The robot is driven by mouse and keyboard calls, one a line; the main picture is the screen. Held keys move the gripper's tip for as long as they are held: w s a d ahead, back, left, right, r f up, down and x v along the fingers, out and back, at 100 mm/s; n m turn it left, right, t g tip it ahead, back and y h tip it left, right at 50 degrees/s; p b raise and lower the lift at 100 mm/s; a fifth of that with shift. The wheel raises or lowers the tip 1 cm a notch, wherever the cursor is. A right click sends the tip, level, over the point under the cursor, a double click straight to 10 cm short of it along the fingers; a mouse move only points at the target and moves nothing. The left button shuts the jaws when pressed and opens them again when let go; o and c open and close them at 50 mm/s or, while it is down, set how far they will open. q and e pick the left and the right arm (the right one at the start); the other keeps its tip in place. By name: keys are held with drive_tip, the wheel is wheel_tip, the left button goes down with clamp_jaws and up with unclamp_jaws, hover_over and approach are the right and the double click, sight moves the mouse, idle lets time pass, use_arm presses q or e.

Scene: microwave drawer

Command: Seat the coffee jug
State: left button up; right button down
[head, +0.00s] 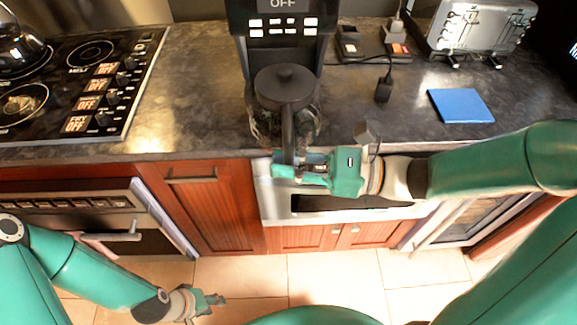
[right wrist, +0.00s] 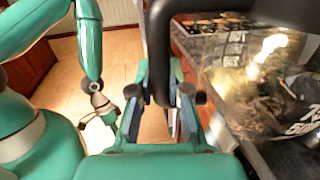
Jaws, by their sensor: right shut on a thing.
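The coffee jug (head: 283,84) has a dark lid, a clear body and a long black handle. In the head view it is upright at the front of the black coffee machine (head: 243,25), by the counter's front edge. My right gripper (head: 290,172) is shut on the jug's handle, which also shows between the fingers in the right wrist view (right wrist: 160,70). The glass body (right wrist: 245,85) is to the right there. The jug's base and the machine's plate are hidden, so contact between them cannot be told. My left gripper (head: 212,301) hangs low over the floor, away from the jug.
A stove (head: 75,85) with a kettle (head: 20,48) is at left. A socket block (head: 365,42) with plugs, a toaster (head: 470,28) and a blue board (head: 460,105) are at right.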

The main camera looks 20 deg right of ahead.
drive_tip(key=shift+w+d+f, duration=0.15)
drive_tip(key=shift+w+d, duration=0.05)
drive_tip(key=shift+w, duration=0.45)
drive_tip(key=shift+w+d+f, duration=0.15)
drive_tip(key=shift+w+d, duration=0.05)
drive_tip(key=shift+w, duration=0.4)
drive_tip(key=shift+w+d+p, duration=0.5)
drive_tip(key=shift+w+d, duration=0.2)
drive_tip(key=shift+w, duration=1.7)
drive_tip(key=shift+w+d+p, duration=0.45)
drive_tip(key=shift+w+d, duration=0.25)
drive_tip(key=shift+w, duration=1.65)
drive_tip(key=shift+w+d+p, duration=0.5)
drive_tip(key=shift+w+d, duration=0.2)
drive_tip(key=shift+w, duration=1.7)
drive_tip(key=shift+r, duration=0.1)
drive_tip(key=shift+f+b, duration=0.55)
drive_tip(key=shift+f, duration=0.15)
drive_tip(key=c, duration=1)
unclamp_jaws()
drive_tip(key=shift+c, duration=0.2)
drive_tip(key=shift+f, duration=0.1)
drive_tip(key=shift+d, duration=0.1)
